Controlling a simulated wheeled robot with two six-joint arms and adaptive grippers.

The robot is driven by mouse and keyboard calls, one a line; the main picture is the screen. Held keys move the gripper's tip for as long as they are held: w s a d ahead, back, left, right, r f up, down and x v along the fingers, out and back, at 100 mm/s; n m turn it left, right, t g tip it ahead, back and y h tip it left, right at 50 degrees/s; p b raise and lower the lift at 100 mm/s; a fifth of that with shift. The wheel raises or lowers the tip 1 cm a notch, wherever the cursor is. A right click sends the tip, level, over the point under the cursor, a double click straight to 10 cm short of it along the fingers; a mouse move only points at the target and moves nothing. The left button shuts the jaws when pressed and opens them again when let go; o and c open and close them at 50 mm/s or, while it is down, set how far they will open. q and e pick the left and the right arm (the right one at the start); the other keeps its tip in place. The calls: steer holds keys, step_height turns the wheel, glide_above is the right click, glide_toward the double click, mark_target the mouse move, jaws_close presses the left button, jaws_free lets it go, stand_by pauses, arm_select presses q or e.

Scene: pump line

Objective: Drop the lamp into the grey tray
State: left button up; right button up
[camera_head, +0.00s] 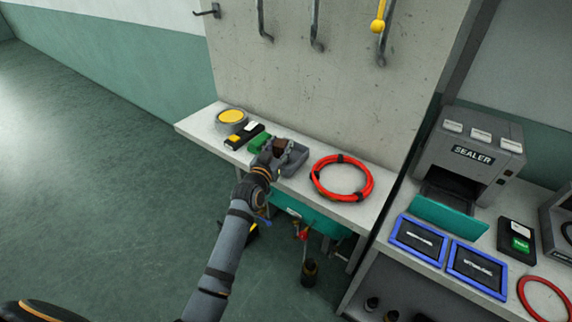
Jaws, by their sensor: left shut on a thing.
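My left gripper (278,148) is over the wall bench, at the left part of the grey tray (296,161). It is shut on a small dark brown thing (282,144), which I take to be the lamp. The fingers hide most of it, so its shape is unclear. The grey tray sits on the bench, partly hidden behind the gripper. I cannot tell how high the held thing is above the tray. My right gripper is not in view.
Left of the tray are a green item (259,141), a black and yellow item (243,137) and a round yellow-topped tin (231,120). A red cable coil (318,180) lies right of it. The sealer (468,150) stands on another bench at right.

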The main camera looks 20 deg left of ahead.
arm_select(q)
steer(key=o, duration=1.3)
steer(key=shift+c, duration=0.2)
steer(key=shift+s, duration=0.2)
steer(key=s, duration=1.1)
steer(key=shift+s+a, duration=0.3)
steer(key=shift+a, duration=0.1)
